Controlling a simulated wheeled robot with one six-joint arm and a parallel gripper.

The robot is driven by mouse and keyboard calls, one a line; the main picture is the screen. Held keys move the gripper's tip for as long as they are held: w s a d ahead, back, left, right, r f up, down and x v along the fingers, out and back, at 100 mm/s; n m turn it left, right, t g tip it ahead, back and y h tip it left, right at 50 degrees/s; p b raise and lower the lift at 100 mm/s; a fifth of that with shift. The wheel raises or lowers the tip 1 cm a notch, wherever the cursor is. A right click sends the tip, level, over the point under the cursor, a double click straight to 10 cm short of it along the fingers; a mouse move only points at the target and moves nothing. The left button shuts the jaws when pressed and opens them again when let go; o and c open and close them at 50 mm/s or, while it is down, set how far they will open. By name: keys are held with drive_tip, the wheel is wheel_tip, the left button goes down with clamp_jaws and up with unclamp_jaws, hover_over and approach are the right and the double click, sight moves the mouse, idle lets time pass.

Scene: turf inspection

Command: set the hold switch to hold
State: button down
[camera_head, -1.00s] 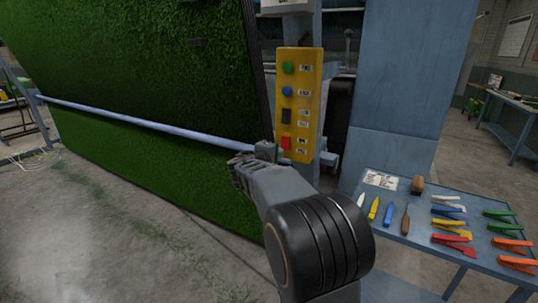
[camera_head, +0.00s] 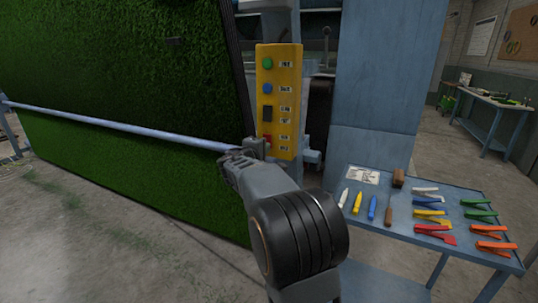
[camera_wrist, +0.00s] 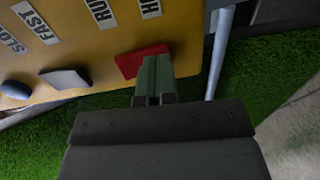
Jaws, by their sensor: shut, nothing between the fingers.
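The yellow control panel (camera_head: 288,100) stands upright at the centre of the head view. The red switch (camera_head: 268,138) is low on it, partly hidden behind my gripper (camera_head: 256,149). In the wrist view the red switch (camera_wrist: 128,64) sits beside the labels "RUN" (camera_wrist: 103,13) and one starting with "H" (camera_wrist: 149,7). My gripper (camera_wrist: 152,62) is shut and empty, its fingertips overlapping the red switch's edge. I cannot tell whether they touch it, nor which way the switch is set.
Above the red switch are a black switch (camera_head: 267,114), a blue button (camera_head: 267,87) and a green button (camera_head: 267,63). A pale blue bar (camera_head: 110,126) crosses the turf (camera_head: 110,60) at left. A blue table (camera_head: 395,222) with several coloured tools stands at right.

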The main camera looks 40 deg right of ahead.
drive_tip(key=f+b+v, duration=0.3)
drive_tip(key=b+v, duration=0.1)
drive_tip(key=v, duration=0.9)
drive_tip(key=shift+s+a, duration=0.3)
drive_tip(key=shift+a, duration=0.05)
drive_tip(key=s+a+f+m+g+y+p, duration=0.1)
drive_tip(key=s+a+f+g+y, duration=0.15)
drive_tip(key=s+f+y, duration=0.35)
drive_tip(key=s+a+f+m+g+y+p, duration=0.1)
drive_tip(key=s+a+f+g+y+p, duration=0.2)
drive_tip(key=f, duration=0.4)
drive_tip(key=s+a+r+m+y+p, duration=0.2)
drive_tip(key=s+a+y+p, duration=0.3)
drive_tip(key=s+a, duration=0.3)
drive_tip(key=s+m+y, duration=0.1)
drive_tip(key=s, duration=0.2)
drive_tip(key=shift+r+m, duration=0.3)
drive_tip(key=shift+m, duration=0.1)
